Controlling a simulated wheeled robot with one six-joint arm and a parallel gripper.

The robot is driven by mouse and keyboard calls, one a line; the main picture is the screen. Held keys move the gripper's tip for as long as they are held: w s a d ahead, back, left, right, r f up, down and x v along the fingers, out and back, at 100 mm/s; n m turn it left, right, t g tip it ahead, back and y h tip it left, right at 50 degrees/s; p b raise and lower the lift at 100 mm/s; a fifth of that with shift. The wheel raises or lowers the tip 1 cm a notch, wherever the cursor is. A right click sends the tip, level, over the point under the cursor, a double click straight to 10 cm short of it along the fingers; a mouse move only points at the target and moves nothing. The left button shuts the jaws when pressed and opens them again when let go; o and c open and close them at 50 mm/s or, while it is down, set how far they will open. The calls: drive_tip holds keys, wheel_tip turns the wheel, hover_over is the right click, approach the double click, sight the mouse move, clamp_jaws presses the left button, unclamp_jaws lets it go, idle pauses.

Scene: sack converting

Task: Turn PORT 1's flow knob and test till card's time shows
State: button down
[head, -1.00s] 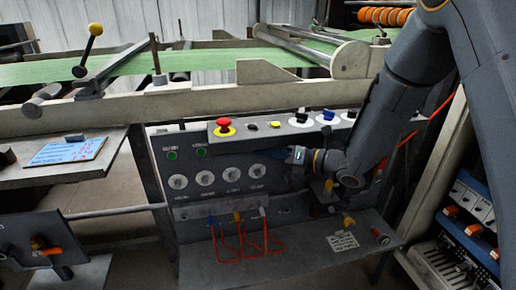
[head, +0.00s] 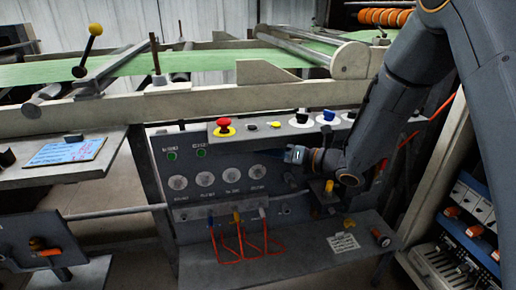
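My gripper (head: 290,154) is in front of the right part of the grey control panel (head: 215,157), just right of a row of white round dials. It is small and dark here, and I cannot tell whether its fingers are open or shut. A white card (head: 344,242) with printed lines lies on the lower shelf, its text too small to read. A yellow knob (head: 349,222) and a dark knob with an orange part (head: 381,238) are near it. I cannot tell which knob belongs to PORT 1. The wrist hides part of the panel's right side.
A red mushroom button (head: 223,124) and several small controls line the ledge above. Red hoses (head: 238,243) loop above the lower shelf (head: 200,268). A blue card (head: 66,151) lies on the left shelf. An electrical cabinet (head: 450,225) stands at the right.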

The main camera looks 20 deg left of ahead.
drive_tip(key=shift+w+a+r, duration=0.15)
drive_tip(key=shift+w+r, duration=0.05)
drive_tip(key=shift+w, duration=0.15)
drive_tip(key=shift+a+r, duration=0.1)
drive_tip(key=shift+r, duration=0.1)
idle(4.5)
drive_tip(key=shift+s, duration=0.1)
drive_tip(key=shift+s+d, duration=0.5)
drive_tip(key=shift+d, duration=0.05)
drive_tip(key=shift+s+f, duration=0.1)
drive_tip(key=shift+f, duration=0.05)
drive_tip(key=s+d, duration=0.1)
drive_tip(key=s, duration=0.2)
drive_tip(key=s+d, duration=0.1)
drive_tip(key=shift+s+d+f, duration=0.1)
drive_tip(key=shift+s+d, duration=0.05)
drive_tip(key=shift+d, duration=0.15)
drive_tip(key=shift+d, duration=0.1)
idle(0.5)
